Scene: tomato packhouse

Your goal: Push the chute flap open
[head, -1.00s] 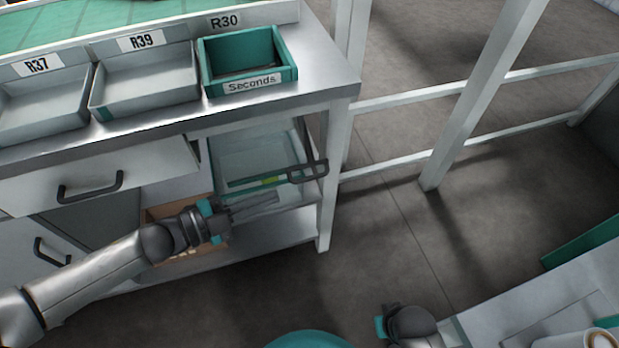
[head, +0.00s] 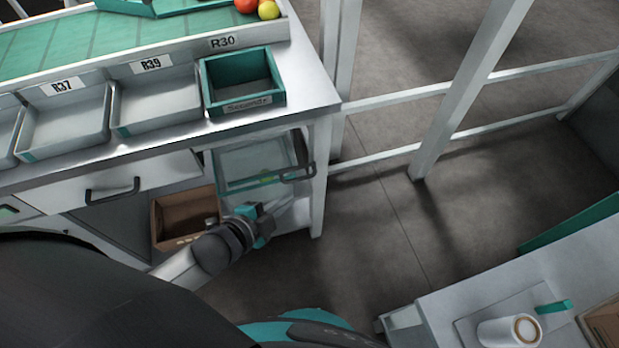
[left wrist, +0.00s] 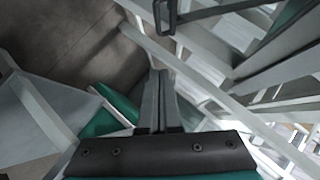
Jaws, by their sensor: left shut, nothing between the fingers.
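A clear panel with a teal edge (head: 240,165) stands under the right end of the bench in the head view, with a dark handle (head: 298,173) at its right. It looks like the flap, but I cannot tell for sure. It slopes, and I see no clear opening. My left gripper (head: 284,208) is shut and empty, just below the panel and handle, its fingers pointing up and right. I cannot tell whether the tips touch anything. The left wrist view also shows the closed fingers (left wrist: 157,85), with a dark handle (left wrist: 165,14) above and apart from them. My right gripper is not in view.
A teal Seconds bin (head: 278,92) and grey bins (head: 157,125) stand on the bench. A brown box (head: 160,220) sits on the shelf below. The bench leg (head: 319,190) is close right of my gripper. Open floor lies beyond. A table with a cup (head: 500,334) is lower right.

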